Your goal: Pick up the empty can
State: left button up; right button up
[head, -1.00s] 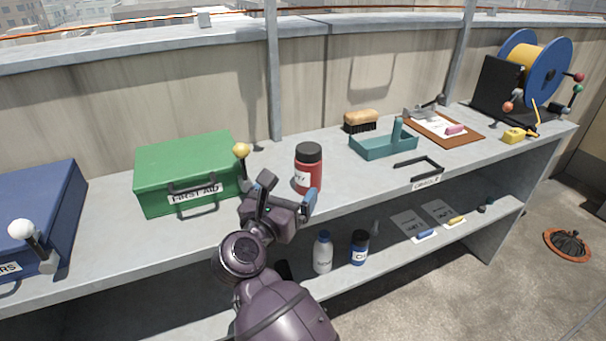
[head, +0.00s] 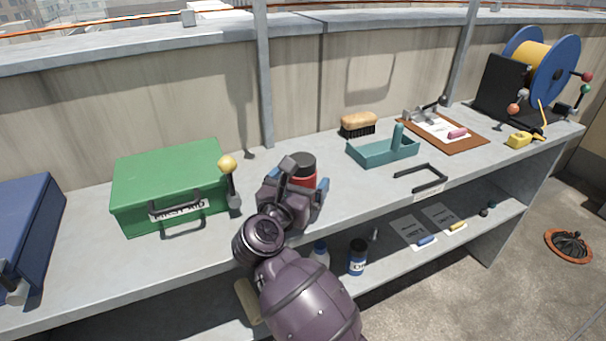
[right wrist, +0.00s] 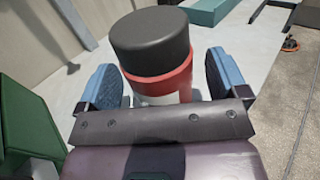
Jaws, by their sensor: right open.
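The empty can (head: 303,165) is red with a black lid and stands upright on the grey top shelf. My right gripper (head: 305,182) is open at the can and hides its lower part in the head view. In the right wrist view the can (right wrist: 158,70) stands between the two blue finger pads of the gripper (right wrist: 163,84). A gap shows on each side of it, so the fingers look apart from it. Part of its white label shows low down. My left gripper is not in view.
A green first aid box (head: 170,185) with a yellow-knobbed lever (head: 229,170) stands left of the can. A teal tray (head: 375,152), a brush (head: 359,124) and a black handle frame (head: 422,178) lie to the right. Bottles (head: 357,257) stand on the lower shelf.

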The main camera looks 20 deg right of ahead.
jog(key=shift+w+d, duration=0.4)
jog(key=shift+w, duration=0.05)
jog(key=shift+s, duration=0.1)
jog(key=c, duration=1)
